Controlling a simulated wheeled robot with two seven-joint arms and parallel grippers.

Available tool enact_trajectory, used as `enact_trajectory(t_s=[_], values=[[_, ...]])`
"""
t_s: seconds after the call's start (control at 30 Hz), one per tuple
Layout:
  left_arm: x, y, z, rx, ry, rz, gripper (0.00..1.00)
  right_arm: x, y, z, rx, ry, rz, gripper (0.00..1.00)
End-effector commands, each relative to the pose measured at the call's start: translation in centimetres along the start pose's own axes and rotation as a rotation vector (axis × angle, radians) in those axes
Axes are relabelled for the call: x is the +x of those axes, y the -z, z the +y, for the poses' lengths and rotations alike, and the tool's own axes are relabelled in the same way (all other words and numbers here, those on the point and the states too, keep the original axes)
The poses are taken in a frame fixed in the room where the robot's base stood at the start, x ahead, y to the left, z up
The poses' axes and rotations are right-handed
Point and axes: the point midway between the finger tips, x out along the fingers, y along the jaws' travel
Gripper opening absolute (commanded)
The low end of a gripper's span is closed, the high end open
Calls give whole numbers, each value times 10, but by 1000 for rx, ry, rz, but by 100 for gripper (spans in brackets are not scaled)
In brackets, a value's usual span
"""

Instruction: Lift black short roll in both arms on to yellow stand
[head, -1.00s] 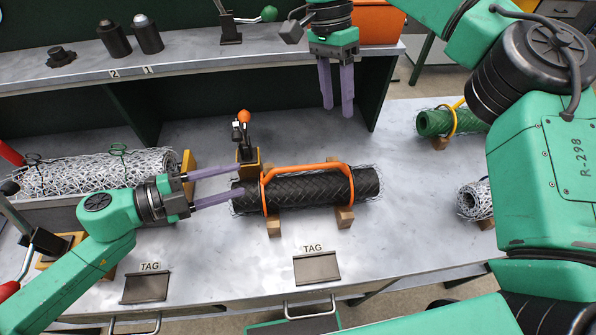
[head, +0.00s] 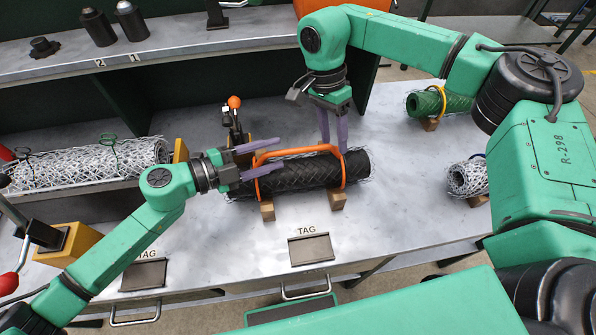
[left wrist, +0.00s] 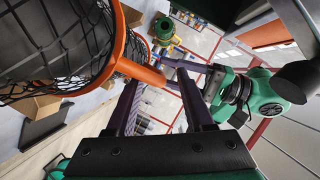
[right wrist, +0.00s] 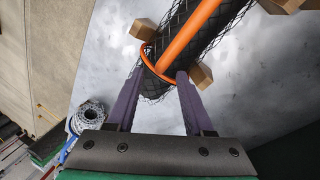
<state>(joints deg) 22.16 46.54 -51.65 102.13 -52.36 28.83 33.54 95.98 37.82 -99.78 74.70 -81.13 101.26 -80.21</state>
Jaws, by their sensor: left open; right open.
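The black short roll (head: 300,175) lies on small wooden blocks on the grey bench, inside an orange carrying frame (head: 300,152) with a top bar. My left gripper (head: 279,155) is open at the frame's left part, its fingers near the bar; in the left wrist view the orange bar (left wrist: 140,72) runs by the fingertips. My right gripper (head: 333,148) is open, pointing down at the frame's right end; in the right wrist view the frame (right wrist: 155,68) shows between its fingertips. Contact cannot be told. A yellow block (head: 65,243) with a clamp stands at left.
A long wire-mesh roll (head: 90,168) lies at left, with a yellow end piece (head: 181,150). A toggle clamp with an orange knob (head: 234,103) stands behind the black roll. A green roll (head: 440,100) and a small mesh roll (head: 467,179) lie at right.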

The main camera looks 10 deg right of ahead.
Motion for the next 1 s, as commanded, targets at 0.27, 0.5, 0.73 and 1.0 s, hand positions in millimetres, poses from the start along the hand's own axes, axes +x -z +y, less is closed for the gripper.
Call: enact_trajectory(t_s=[0.27,0.5,0.73,1.0], values=[[16,0,0,0,-1,1,53,19,0,0,-1,1,-1,52],[16,0,0,0,-1,1,30,19,0,0,-1,1,0,29],[15,0,0,0,-1,0,0,18,0,0,-1,0,0,0],[15,0,0,1,0,-2,0,18,0,0,0,1,0,0]])
